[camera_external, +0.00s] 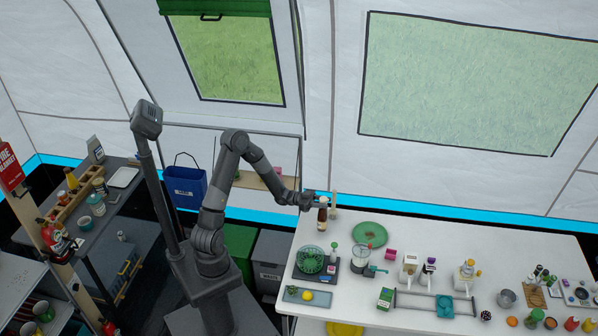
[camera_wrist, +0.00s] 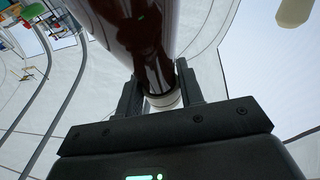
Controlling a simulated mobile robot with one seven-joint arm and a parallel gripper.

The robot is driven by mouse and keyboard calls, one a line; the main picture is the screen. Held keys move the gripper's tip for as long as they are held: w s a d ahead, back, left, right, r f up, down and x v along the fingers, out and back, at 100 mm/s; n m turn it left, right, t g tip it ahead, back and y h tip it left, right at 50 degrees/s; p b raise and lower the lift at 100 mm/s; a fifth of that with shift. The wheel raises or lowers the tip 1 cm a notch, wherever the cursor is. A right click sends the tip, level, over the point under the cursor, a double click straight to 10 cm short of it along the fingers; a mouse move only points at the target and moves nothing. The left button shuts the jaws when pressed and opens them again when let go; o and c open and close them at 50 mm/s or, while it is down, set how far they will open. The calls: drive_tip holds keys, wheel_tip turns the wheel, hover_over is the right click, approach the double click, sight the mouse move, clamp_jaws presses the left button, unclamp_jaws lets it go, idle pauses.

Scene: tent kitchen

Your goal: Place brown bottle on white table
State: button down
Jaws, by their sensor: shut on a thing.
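A dark brown bottle (camera_external: 322,217) with a pale label and top is upright at the far left part of the white table (camera_external: 420,236). I cannot tell whether its base touches the table. My gripper (camera_external: 314,200) reaches it from the left and is shut around its upper part. In the wrist view the brown glass (camera_wrist: 148,40) runs up from between the two dark fingers of my gripper (camera_wrist: 160,92), with the white top (camera_wrist: 164,101) at the jaws.
A pale upright cylinder (camera_external: 333,206) stands just right of the bottle. A green disc (camera_external: 369,234), a green bowl (camera_external: 310,260) on a dark scale and a tray (camera_external: 307,295) are nearby. More items crowd the right; the table's middle back is clear.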

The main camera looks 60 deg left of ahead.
sight(323, 214)
drive_tip(key=shift+f, duration=1.75)
drive_tip(key=c, duration=1)
unclamp_jaws()
drive_tip(key=shift+o, duration=0.2)
